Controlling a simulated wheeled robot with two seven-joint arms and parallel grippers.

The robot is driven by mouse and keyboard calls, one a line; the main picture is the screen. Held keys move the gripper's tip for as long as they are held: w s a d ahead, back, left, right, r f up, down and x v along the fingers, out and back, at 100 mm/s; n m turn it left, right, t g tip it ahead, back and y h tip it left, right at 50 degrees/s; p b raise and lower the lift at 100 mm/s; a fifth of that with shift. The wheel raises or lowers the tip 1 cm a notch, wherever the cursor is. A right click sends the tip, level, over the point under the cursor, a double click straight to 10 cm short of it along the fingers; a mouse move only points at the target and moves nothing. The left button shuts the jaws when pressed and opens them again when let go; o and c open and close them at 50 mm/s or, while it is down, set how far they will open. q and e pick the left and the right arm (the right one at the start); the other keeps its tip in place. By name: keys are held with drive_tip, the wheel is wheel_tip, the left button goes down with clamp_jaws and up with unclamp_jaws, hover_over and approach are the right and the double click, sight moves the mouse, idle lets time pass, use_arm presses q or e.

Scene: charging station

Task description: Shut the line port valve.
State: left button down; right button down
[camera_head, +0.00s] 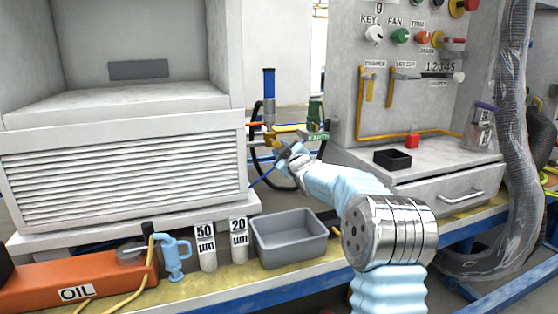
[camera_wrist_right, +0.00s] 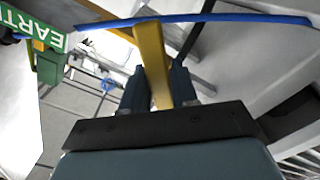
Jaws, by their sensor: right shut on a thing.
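My right gripper (camera_head: 281,150) reaches to the gap between the two cabinets. In the right wrist view its two dark fingers (camera_wrist_right: 158,88) are closed around a yellow bar (camera_wrist_right: 153,58), which looks like a valve lever. In the head view yellow valve parts (camera_head: 271,138) show just beyond the gripper, partly hidden by it. They sit below an upright blue cylinder (camera_head: 269,84). No label reading line port is legible. My left gripper is not in view.
A green EARTH tag (camera_head: 317,136) is close to the right gripper, and it shows in the wrist view (camera_wrist_right: 48,45). A blue hose (camera_wrist_right: 230,17) crosses beyond the bar. A grey bin (camera_head: 290,254), two filter canisters (camera_head: 207,258) and an orange OIL box (camera_head: 50,286) stand on the front ledge.

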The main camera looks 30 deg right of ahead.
drive_tip(key=n, duration=0.1)
drive_tip(key=n+b, duration=0.1)
drive_tip(key=n, duration=0.1)
drive_tip(key=n+b, duration=0.1)
drive_tip(key=shift+d+r+n, duration=0.3)
drive_tip(key=shift+r, duration=0.05)
drive_tip(key=shift+s+d+r+n+b, duration=0.1)
drive_tip(key=shift+r+n+b, duration=0.2)
drive_tip(key=shift+n, duration=1)
drive_tip(key=shift+r+n+b, duration=0.15)
drive_tip(key=shift+r+n, duration=0.15)
drive_tip(key=shift+n, duration=1)
drive_tip(key=c, duration=1)
unclamp_jaws()
drive_tip(key=shift+o, duration=0.2)
